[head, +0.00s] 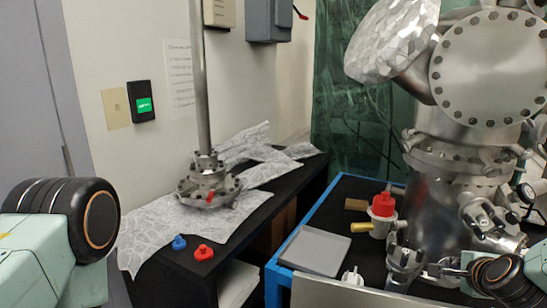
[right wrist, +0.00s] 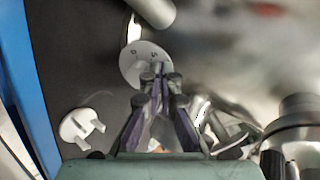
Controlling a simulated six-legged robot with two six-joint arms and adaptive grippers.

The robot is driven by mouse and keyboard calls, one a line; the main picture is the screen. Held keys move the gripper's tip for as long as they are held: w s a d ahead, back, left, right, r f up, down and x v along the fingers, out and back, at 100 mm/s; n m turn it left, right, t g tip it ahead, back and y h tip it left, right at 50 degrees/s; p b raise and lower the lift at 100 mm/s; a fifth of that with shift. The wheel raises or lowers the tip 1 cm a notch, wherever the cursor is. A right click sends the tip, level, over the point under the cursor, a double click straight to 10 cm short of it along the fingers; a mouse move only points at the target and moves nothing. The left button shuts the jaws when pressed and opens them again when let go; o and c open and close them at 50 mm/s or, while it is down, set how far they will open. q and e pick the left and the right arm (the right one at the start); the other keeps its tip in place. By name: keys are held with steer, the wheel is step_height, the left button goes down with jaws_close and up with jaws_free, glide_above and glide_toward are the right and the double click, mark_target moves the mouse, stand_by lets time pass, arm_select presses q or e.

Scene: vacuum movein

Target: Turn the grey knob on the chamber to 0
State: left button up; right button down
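The steel chamber (head: 440,205) stands at the right in the head view. In the right wrist view, a pale round dial (right wrist: 133,64) with dark marks, one like a 0, lies just beyond my right fingertips. My right gripper (right wrist: 159,76) has its narrow fingertips close together over the dial's lower edge. The grey knob cannot be made out clearly; the fingertips cover that part of the dial. Whether they touch or grip anything is unclear. In the head view my right gripper (head: 433,270) reaches left, low beside the chamber. My left gripper is outside the view; only its arm shows.
A white pronged piece (right wrist: 80,128) lies left of my right gripper and also shows in the head view (head: 352,277). A flat grey panel (head: 315,250) and a red-topped fitting (head: 383,205) are near the chamber. A black bench (head: 200,255) holds red and blue pieces.

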steer(key=p+v, duration=0.4)
steer(key=v, duration=0.2)
steer(key=shift+s+f+p, duration=0.2)
steer(key=shift+f+p, duration=0.15)
steer(key=shift+p, duration=0.05)
steer(key=shift+a, duration=0.1)
steer(key=w+d+f+b, duration=0.2)
steer(key=w+d+b, duration=0.1)
steer(key=w+d, duration=0.1)
steer(key=shift+w+f, duration=0.25)
steer(key=shift+w, duration=0.15)
stand_by(0.8)
